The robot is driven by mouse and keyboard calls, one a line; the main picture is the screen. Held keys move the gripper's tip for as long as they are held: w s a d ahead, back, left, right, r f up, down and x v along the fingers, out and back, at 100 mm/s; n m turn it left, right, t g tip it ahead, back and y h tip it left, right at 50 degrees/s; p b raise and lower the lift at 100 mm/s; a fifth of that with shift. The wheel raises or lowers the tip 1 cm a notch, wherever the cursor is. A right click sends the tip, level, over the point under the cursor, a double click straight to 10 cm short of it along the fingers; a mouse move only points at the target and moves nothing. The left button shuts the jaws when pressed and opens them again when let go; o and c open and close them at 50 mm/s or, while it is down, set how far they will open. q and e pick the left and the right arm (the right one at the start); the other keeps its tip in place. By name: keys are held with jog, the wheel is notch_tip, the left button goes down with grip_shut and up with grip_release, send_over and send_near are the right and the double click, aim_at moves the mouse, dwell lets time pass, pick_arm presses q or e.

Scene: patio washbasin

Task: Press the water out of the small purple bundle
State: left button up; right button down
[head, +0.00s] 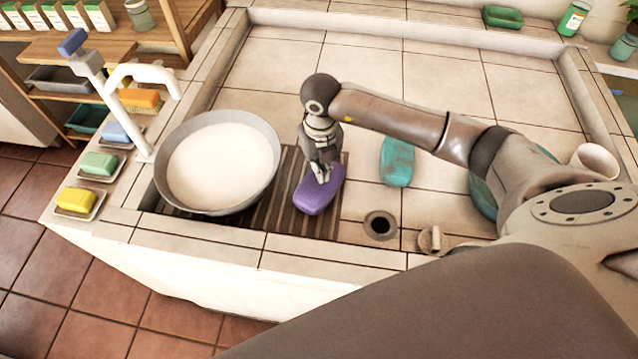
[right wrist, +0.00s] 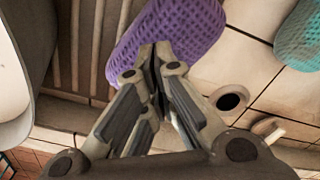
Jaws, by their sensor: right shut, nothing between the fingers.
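The small purple bundle (head: 318,196) lies on the dark ribbed rack beside the grey basin. It also shows, with a waffle-like texture, in the right wrist view (right wrist: 190,28). My right gripper (head: 321,178) points down at the bundle's upper end. In the right wrist view its fingertips (right wrist: 155,52) are shut together with nothing between them, over or against the bundle. I cannot tell whether they touch it. My left gripper is not in view.
The grey basin (head: 161,180) of whitish liquid stands left on the ribbed rack (head: 262,217). A teal bundle (head: 397,161) lies right of the purple one. A drain hole (head: 380,226) and a beige stopper (head: 431,239) are near the front ledge. Tiles behind are clear.

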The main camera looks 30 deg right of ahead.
jog(key=shift+f+b, duration=0.9)
jog(key=shift+f, duration=0.2)
jog(key=shift+s+a+f, duration=0.1)
jog(key=shift+s+f, duration=0.2)
dwell(2.3)
jog(key=shift+r, duration=0.1)
notch_tip(320, 180, up, 8)
jog(key=p, duration=0.5)
jog(key=shift+w+r, duration=0.15)
jog(key=shift+w, duration=0.15)
dwell(0.4)
